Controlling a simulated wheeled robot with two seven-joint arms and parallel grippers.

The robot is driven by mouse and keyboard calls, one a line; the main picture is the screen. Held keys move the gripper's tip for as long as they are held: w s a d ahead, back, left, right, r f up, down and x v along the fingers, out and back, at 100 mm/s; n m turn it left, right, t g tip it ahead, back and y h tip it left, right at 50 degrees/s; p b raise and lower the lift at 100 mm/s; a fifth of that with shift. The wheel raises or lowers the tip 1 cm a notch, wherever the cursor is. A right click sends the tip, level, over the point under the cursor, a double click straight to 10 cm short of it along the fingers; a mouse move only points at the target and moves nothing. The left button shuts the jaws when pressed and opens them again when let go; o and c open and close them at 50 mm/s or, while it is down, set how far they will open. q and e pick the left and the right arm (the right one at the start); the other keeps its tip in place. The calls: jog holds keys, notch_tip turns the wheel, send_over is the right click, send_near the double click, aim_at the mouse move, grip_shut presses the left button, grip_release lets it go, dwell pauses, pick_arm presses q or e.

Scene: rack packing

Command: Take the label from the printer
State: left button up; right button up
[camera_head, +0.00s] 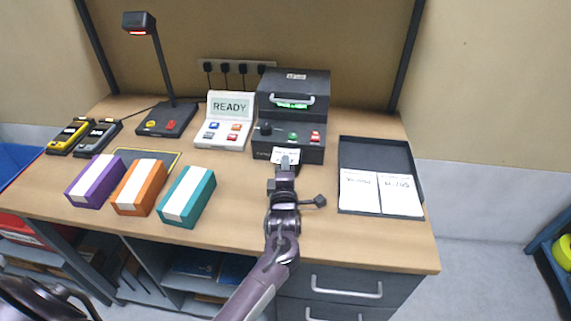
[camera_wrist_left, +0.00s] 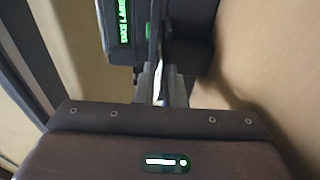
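The label printer (camera_head: 292,92) is a dark box at the back of the table with a green-lit display; it also shows in the left wrist view (camera_wrist_left: 165,25), its green text turned sideways. A white label (camera_head: 278,154) with dark print sticks out at the printer's lower front. My left gripper (camera_head: 286,161) is right at the label, its fingertips overlapping it in the head view. My right gripper is out of view.
Purple (camera_head: 95,181), orange (camera_head: 140,187) and teal (camera_head: 187,196) boxes stand at the front left. A READY console (camera_head: 228,119) is left of the printer, beside a lamp-like scanner (camera_head: 166,120). A black tray (camera_head: 376,153) with white cards lies right. Table is clear between gripper and tray.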

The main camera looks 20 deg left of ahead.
pick_arm(q)
grip_shut()
notch_tip(320, 180, up, 3)
jog(key=shift+f+p, duration=0.15)
jog(key=shift+p, duration=0.9)
jog(key=shift+f, duration=0.1)
